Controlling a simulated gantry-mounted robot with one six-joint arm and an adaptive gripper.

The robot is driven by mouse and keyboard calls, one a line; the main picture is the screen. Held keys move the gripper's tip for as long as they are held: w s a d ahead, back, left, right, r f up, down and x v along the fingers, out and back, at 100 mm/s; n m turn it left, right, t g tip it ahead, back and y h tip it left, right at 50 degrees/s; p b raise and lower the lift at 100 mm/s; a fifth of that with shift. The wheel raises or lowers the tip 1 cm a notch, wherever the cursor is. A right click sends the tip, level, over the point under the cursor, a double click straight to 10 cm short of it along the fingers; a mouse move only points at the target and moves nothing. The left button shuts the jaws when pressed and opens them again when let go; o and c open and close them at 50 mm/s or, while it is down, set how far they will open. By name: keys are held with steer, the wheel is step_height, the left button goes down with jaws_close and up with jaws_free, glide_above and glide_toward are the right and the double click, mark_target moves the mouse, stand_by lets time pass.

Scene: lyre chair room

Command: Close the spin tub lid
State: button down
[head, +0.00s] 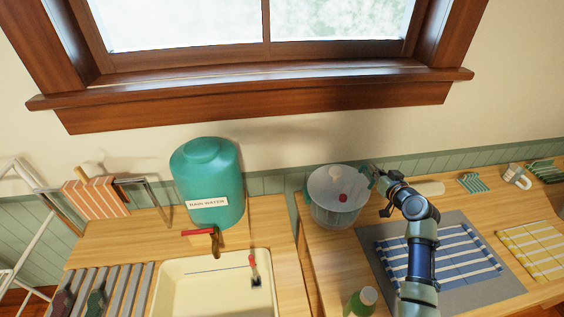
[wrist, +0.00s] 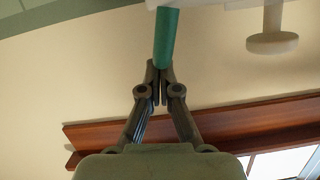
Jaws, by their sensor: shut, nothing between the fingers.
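The spin tub (head: 335,215) is a clear, round-walled tub on the right counter, near the wall. A pale, see-through round lid (head: 325,182) shows over its top, and I cannot tell its exact tilt. My gripper (head: 373,175) is at the tub's right rim, by a small green part. In the wrist view my gripper (wrist: 159,70) is shut and empty, its fingertips at the lower end of a green bar (wrist: 167,37). They look close to or touching it. A white knob (wrist: 272,43) hangs to the right.
A green bottle (head: 361,302) stands in front. The windowsill (head: 250,105) is behind.

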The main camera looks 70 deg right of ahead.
steer(key=shift+s+d+f+m+b, duration=0.15)
steer(key=shift+f+m+b, duration=0.1)
steer(key=shift+f+b, duration=0.3)
steer(key=shift+s+d+f+m+b, duration=0.15)
steer(key=shift+f+m+b, duration=0.15)
steer(key=shift+f, duration=0.3)
steer(key=shift+a+f, duration=0.15)
step_height(320, 180, up, 6)
steer(key=p, duration=0.3)
steer(key=s+f+v, duration=0.1)
steer(key=v, duration=0.8)
steer(key=shift+s+p, duration=0.15)
steer(key=shift+p, duration=0.15)
steer(key=shift+f, duration=0.1)
